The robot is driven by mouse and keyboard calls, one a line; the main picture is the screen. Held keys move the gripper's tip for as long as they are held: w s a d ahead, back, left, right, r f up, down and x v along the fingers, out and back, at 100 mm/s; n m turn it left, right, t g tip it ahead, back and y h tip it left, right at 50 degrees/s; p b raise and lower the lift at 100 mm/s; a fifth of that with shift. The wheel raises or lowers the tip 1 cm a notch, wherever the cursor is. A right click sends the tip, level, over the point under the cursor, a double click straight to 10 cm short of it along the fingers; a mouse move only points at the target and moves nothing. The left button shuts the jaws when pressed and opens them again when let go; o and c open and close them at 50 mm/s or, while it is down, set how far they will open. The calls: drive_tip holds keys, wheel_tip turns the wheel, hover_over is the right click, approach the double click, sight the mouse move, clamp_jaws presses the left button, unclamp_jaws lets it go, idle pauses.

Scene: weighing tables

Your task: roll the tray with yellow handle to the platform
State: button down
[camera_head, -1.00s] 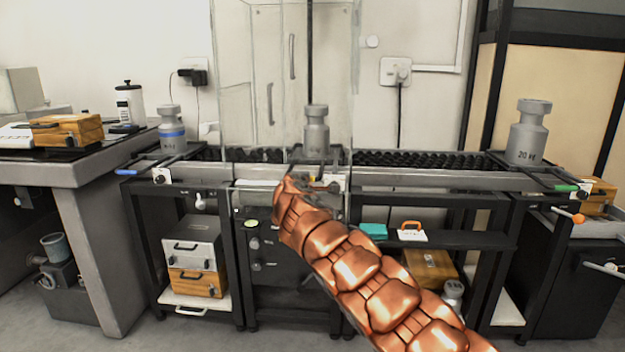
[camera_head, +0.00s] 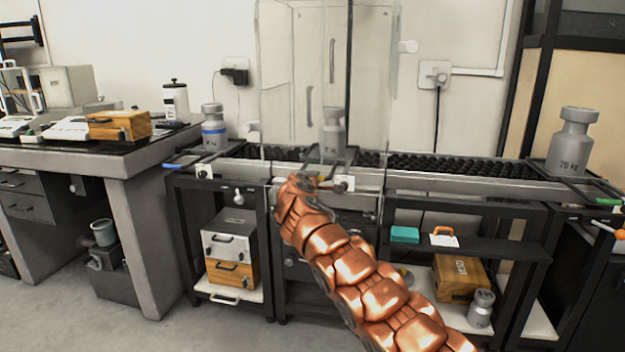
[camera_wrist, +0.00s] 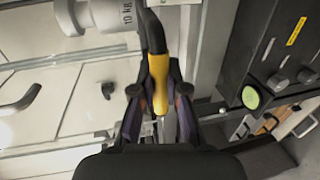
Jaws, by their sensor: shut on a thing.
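The yellow handle (camera_wrist: 158,72) is between the fingers of my gripper (camera_wrist: 159,104) in the wrist view, and the jaws are shut on it. In the head view my gripper (camera_head: 318,181) is at the front edge of the track, below this weight. The tray under the weight is mostly hidden. I cannot pick out the platform itself.
The roller track (camera_head: 450,166) runs left and right. A blue-banded weight (camera_head: 214,130) stands at its left end, with a blue handle (camera_head: 180,164) nearby. A 20 kg weight (camera_head: 570,150) stands at the right, by a green handle (camera_head: 607,199). Shelves below hold wooden boxes (camera_head: 460,278).

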drive_tip(key=shift+f, duration=0.1)
drive_tip(key=c, duration=1.2)
unclamp_jaws()
drive_tip(key=shift+v, duration=6)
